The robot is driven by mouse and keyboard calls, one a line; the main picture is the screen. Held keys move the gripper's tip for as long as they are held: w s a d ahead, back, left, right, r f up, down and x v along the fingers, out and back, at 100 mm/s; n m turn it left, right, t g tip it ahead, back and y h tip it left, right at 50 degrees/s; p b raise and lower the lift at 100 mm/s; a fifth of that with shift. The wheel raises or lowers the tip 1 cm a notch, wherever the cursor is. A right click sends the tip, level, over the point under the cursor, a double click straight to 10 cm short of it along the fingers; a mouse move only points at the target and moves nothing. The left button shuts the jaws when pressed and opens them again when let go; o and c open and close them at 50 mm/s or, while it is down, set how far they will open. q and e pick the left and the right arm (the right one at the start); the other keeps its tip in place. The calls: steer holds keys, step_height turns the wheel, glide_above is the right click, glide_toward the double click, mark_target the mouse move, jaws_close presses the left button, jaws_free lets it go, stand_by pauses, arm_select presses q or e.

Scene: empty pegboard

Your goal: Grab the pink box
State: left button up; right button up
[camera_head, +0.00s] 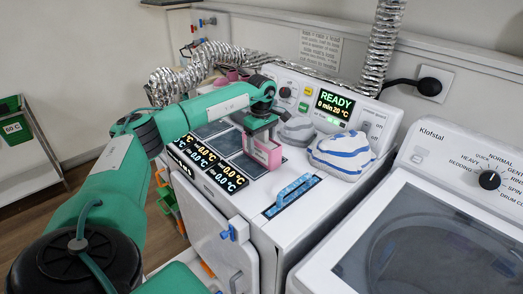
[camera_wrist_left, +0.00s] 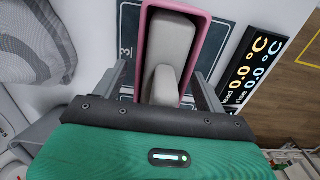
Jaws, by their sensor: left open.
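A small pink box (camera_head: 268,155) stands on the white machine's top, beside the temperature displays. In the left wrist view, the pink box (camera_wrist_left: 187,12) is open-topped, with pale grey shapes inside its rim. My left gripper (camera_head: 260,135) is right above and around the box in the head view. In the left wrist view, the left gripper (camera_wrist_left: 160,88) has its fingers apart, one on each side of the box. I cannot tell whether the fingers touch it. My right gripper is not in view.
A folded white-and-blue cloth (camera_head: 342,153) and a grey cloth (camera_head: 297,131) lie right of the box. A blue handle (camera_head: 292,194) is in front. Another pink item (camera_head: 231,75) shows behind my arm. A Klofstal washer (camera_head: 440,215) stands at right.

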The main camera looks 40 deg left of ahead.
arm_select(q)
steer(key=c, duration=1.1)
steer(key=shift+r, duration=0.1)
